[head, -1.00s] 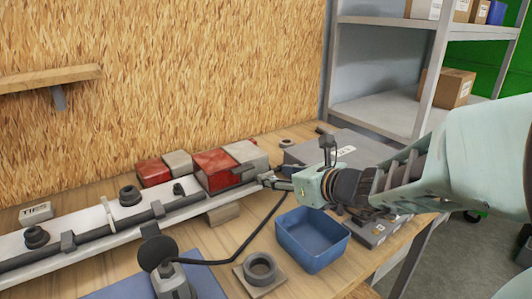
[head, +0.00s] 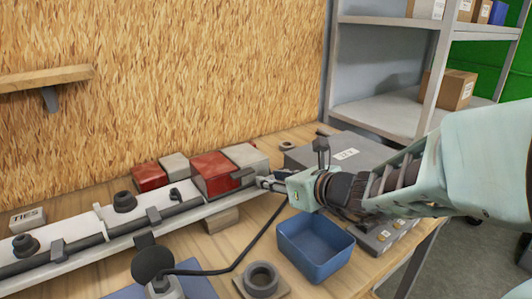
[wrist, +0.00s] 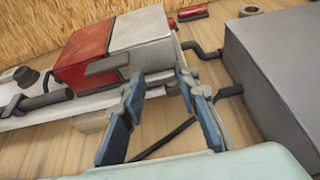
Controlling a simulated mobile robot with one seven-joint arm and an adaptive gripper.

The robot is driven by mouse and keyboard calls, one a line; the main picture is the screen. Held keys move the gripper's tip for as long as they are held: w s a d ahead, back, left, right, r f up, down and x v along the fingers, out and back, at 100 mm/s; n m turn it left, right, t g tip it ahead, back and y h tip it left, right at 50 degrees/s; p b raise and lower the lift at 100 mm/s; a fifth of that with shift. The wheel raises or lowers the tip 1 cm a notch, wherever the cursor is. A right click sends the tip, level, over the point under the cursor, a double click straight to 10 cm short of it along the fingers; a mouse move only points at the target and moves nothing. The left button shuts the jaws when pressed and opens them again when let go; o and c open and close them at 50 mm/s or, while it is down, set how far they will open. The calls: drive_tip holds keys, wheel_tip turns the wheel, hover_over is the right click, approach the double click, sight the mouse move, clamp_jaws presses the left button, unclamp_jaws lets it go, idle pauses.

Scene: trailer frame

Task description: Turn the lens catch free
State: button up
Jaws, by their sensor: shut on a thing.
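The lamp with a red and white lens (head: 212,172) sits at the right end of the pale trailer frame rail (head: 130,232); it also shows in the wrist view (wrist: 85,50). The lens catch (head: 242,174) is a small dark grey tab on the lens's front face; it also shows in the wrist view (wrist: 106,65). My gripper (head: 266,182) is at the right end of the lamp, close beside the catch. Its blue-padded fingers show in the wrist view (wrist: 160,80). The exact contact at the fingertips is partly hidden.
A blue bin (head: 315,248) stands in front of my wrist. A grey ring on a square base (head: 262,279) lies left of it. A large grey box (head: 338,152) is behind my arm. A black cable (head: 245,252) runs across the table towards the rail.

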drive_tip(key=shift+d, duration=0.1)
drive_tip(key=shift+c, duration=0.5)
drive_tip(key=shift+w+d+n+g+y+p, duration=0.4)
drive_tip(key=shift+n+g+y+p, duration=0.45)
drive_tip(key=shift+n+g+p, duration=1.75)
drive_tip(key=shift+w+d+n+g+y+p, duration=0.35)
drive_tip(key=shift+w+n+g+y+p, duration=0.35)
drive_tip(key=shift+n+g+p, duration=1.95)
drive_tip(key=shift+w+d+n+g+y+p, duration=0.35)
drive_tip(key=shift+n+g+y+p, duration=0.6)
drive_tip(key=shift+n+g+p, duration=1.6)
drive_tip(key=shift+n+g, duration=0.5)
drive_tip(key=shift+g, duration=0.4)
drive_tip(key=o, duration=1.1)
drive_tip(key=shift+o, duration=0.2)
drive_tip(key=shift+r, duration=0.1)
